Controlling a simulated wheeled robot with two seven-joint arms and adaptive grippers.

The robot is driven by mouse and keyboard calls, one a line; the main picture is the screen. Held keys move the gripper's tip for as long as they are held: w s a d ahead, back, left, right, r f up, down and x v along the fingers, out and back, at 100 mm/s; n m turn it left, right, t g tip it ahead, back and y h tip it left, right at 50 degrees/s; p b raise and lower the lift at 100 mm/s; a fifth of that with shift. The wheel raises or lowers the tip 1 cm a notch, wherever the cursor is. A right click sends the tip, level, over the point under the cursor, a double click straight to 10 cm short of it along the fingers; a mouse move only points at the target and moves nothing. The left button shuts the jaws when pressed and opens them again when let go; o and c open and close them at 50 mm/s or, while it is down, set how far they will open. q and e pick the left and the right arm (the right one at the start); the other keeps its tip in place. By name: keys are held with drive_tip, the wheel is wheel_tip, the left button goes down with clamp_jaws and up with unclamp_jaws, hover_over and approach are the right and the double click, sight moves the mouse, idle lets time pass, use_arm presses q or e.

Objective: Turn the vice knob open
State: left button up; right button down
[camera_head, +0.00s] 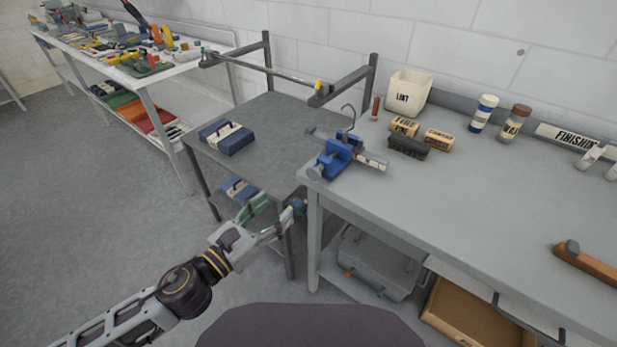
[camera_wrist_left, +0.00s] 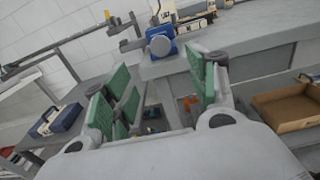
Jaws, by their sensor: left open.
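A blue vice (camera_head: 339,158) is fixed at the left front corner of the grey workbench, with a grey bar or workpiece at its right side. Its round grey knob (camera_head: 314,173) faces the front left; it also shows in the left wrist view (camera_wrist_left: 160,45), in front of the blue vice body (camera_wrist_left: 163,29). My left gripper (camera_head: 272,216) is open and empty, with green-padded fingers, lower than the bench top and to the left of the vice. In the left wrist view the knob lies beyond the open fingers (camera_wrist_left: 165,92), apart from them. My right gripper is not in view.
A lower grey table (camera_head: 275,125) with a blue case (camera_head: 227,137) adjoins on the left. A grey case (camera_head: 372,265) and a cardboard box (camera_head: 470,318) sit under the bench.

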use_arm(q)
drive_tip(key=shift+w+d, duration=0.1)
drive_tip(key=shift+w, duration=0.05)
drive_tip(key=p, duration=0.2)
approach(312, 174)
drive_tip(key=shift+x, duration=3.8)
drive_tip(key=shift+w+d, duration=0.25)
drive_tip(key=shift+w, duration=0.05)
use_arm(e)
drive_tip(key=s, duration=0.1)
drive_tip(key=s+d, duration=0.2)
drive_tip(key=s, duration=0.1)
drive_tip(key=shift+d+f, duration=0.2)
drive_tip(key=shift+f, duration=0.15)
use_arm(q)
drive_tip(key=shift+c, duration=0.5)
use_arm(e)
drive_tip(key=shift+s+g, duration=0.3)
